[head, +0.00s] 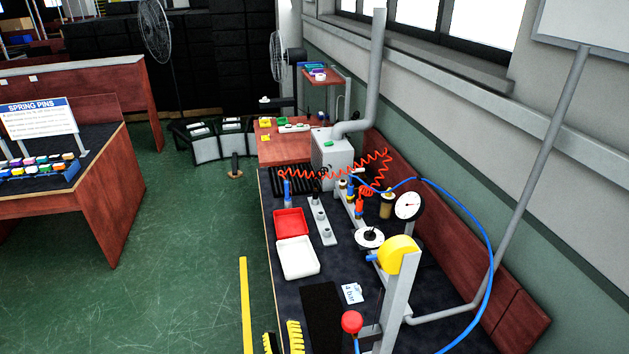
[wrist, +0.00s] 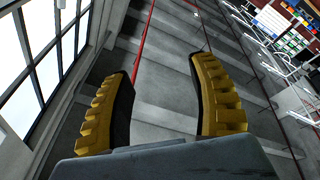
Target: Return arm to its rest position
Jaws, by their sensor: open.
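My gripper (head: 281,340) shows at the bottom edge of the head view, as two yellow ribbed fingers standing apart, near the front left edge of the workbench. In the wrist view my gripper (wrist: 161,72) is open, with two yellow-and-black fingers spread wide and nothing between them. Behind the fingers are grey ceiling or wall surfaces and a window on the left. The rest of my arm is out of view in the head view.
The dark workbench (head: 277,307) holds a red tray (head: 291,222), a white tray (head: 298,259), a gauge (head: 408,205), and a grey post with a yellow wheel (head: 398,254). A blue hose (head: 489,257) arcs at the right. Green floor (head: 190,270) is clear at left.

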